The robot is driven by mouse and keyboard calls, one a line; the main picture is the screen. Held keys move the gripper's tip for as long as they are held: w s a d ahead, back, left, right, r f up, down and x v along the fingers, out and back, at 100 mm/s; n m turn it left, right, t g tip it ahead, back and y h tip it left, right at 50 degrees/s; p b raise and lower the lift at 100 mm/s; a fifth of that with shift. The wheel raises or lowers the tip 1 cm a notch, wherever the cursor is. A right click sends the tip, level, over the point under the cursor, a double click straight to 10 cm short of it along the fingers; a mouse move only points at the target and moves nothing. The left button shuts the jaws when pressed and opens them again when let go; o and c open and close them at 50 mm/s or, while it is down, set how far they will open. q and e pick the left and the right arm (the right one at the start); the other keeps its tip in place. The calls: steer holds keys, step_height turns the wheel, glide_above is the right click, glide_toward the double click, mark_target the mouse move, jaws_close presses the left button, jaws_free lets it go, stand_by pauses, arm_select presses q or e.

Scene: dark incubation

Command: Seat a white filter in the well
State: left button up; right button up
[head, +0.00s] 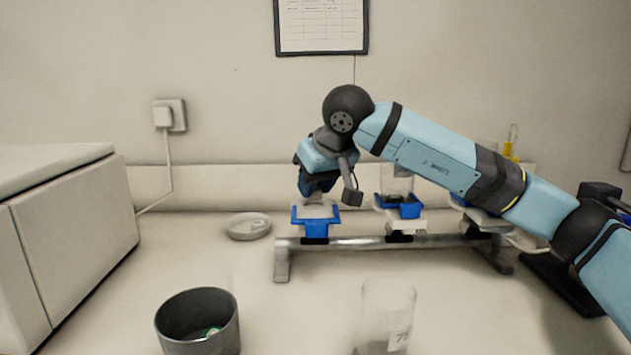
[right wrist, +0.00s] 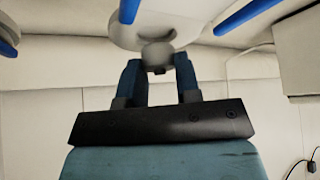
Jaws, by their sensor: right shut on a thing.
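My right gripper (head: 314,192) points down over the leftmost blue holder (head: 316,228) on the rail. In the right wrist view its two blue fingers (right wrist: 157,72) are shut on a grey knob (right wrist: 157,55). The knob is on a pale round disc (right wrist: 152,28), with blue bars of the holder on both sides. In the head view the pale disc (head: 317,211) sits at the level of the holder; I cannot tell whether it is seated. A shallow dish (head: 238,234) left of the holder has small whitish pieces in it. No well or filter is clearly distinguishable. My left gripper is out of view.
The metal rail (head: 350,243) carries further blue holders (head: 408,207) to the right. A dark bin (head: 170,318) with a green item inside stands at the front left, and a clear labelled cup (head: 380,300) at the front centre. A large pale box (head: 70,240) fills the left.

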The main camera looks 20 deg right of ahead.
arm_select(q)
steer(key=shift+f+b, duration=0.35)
arm_select(e)
steer(key=shift+f, duration=0.8)
steer(key=o, duration=0.9)
steer(key=shift+c, duration=0.2)
steer(key=shift+s+r, duration=0.1)
steer(key=shift+r, duration=0.3)
steer(key=shift+o, duration=0.6)
steer(key=p+v, duration=0.2)
steer(key=v, duration=0.4)
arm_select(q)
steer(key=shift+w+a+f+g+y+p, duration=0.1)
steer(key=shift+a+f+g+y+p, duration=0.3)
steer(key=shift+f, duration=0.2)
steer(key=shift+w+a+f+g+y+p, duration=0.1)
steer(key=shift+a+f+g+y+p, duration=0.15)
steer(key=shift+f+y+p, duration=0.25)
arm_select(e)
steer(key=v, duration=0.7)
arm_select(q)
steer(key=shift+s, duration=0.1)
arm_select(e)
steer(key=shift+d, duration=0.1)
